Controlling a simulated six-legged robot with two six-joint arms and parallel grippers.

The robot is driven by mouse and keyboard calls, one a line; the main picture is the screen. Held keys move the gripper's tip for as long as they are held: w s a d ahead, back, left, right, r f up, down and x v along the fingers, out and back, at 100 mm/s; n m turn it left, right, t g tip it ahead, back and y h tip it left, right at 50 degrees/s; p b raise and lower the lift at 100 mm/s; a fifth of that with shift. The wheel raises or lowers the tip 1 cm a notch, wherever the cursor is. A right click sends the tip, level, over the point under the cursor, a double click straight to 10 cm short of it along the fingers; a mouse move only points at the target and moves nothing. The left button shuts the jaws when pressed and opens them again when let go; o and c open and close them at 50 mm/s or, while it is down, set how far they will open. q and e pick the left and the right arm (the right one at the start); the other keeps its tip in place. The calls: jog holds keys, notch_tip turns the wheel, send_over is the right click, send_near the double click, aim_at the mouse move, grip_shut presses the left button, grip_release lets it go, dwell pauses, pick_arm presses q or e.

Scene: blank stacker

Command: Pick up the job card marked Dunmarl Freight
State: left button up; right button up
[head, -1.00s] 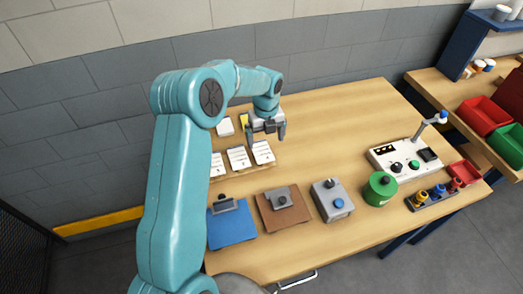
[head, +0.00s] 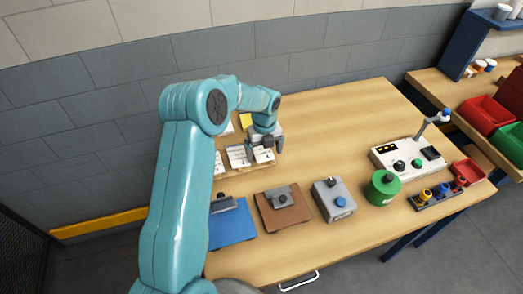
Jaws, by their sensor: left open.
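Several white job cards stand in a row on a wooden holder at the left back of the table. The right card (head: 263,156) and the middle card (head: 238,156) show best. Another card (head: 219,162) is partly hidden by my arm. The print is too small to read, so I cannot tell which is marked Dunmarl Freight. My left gripper (head: 266,148) is open, with its fingers pointing down at the top of the right card. I cannot tell whether they touch it. My right gripper is out of view.
A blue clipboard (head: 231,224), a brown clipboard (head: 281,210), a grey box with a blue button (head: 335,202) and a green round container (head: 382,188) line the front. A white control panel (head: 407,157) stands right. The back middle of the table is clear.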

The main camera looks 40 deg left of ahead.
pick_arm(q)
jog(key=shift+w+f, duration=0.1)
jog(key=shift+f, duration=0.05)
jog(key=shift+f, duration=0.1)
dwell(0.3)
jog(key=c, duration=1.1)
